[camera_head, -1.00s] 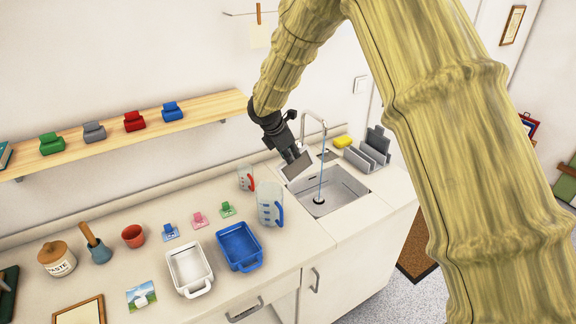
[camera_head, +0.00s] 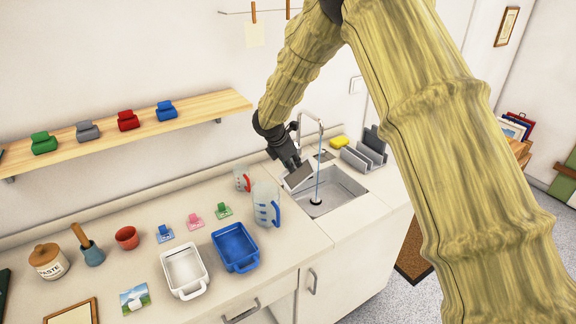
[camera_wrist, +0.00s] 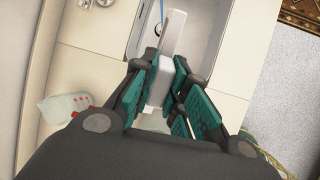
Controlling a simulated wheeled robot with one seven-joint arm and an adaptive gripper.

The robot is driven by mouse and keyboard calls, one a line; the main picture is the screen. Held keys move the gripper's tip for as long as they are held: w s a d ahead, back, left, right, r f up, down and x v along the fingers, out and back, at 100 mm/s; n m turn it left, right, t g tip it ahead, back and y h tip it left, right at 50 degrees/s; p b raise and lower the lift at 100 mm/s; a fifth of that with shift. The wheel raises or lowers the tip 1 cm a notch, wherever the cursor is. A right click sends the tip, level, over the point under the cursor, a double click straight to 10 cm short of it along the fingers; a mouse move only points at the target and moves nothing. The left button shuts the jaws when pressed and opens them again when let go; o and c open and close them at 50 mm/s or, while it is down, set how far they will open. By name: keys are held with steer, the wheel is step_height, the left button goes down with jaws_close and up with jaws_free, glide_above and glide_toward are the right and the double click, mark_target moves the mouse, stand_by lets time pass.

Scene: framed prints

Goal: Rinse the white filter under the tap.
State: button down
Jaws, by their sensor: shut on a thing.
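My gripper (camera_wrist: 165,90) is shut on a white, flat piece, the white filter (camera_wrist: 170,42), in the wrist view. In the head view the filter (camera_head: 299,177) shows as a flat grey panel with a pale rim, tilted below my gripper (camera_head: 293,164) at the sink's left edge. The tap (camera_head: 311,117) is a thin curved metal spout behind the sink (camera_head: 345,188). A thin bluish stream of water (camera_head: 319,160) falls from it into the basin. The filter is beside the stream; I cannot tell whether water touches it.
A clear jug with a blue handle (camera_head: 265,205) and a smaller red-handled jug (camera_head: 242,180) stand left of the sink. A grey rack (camera_head: 363,158) and yellow sponge (camera_head: 339,142) are behind it on the right. White (camera_head: 184,270) and blue (camera_head: 234,247) trays are nearer.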

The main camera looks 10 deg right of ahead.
mark_target(303, 157)
steer(key=shift+w+d+f+b, duration=0.2)
steer(key=shift+w+d+f, duration=0.05)
steer(key=shift+w+d, duration=0.55)
steer(key=shift+w+d+f+b, duration=0.2)
steer(key=shift+w+d, duration=0.45)
steer(key=shift+d, duration=0.3)
steer(key=shift+w+d+f+b, duration=0.2)
steer(key=shift+w+d+f, duration=0.05)
steer(key=shift+w+d, duration=0.9)
steer(key=shift+d, duration=0.2)
steer(key=shift+w+d+f+p, duration=0.2)
steer(key=shift+w+d+p, duration=0.2)
steer(key=shift+w+d, duration=0.15)
steer(key=shift+w+d+f+p, duration=0.15)
steer(key=shift+w+d+p, duration=0.25)
steer(key=shift+d, duration=0.2)
steer(key=shift+s+d, duration=0.35)
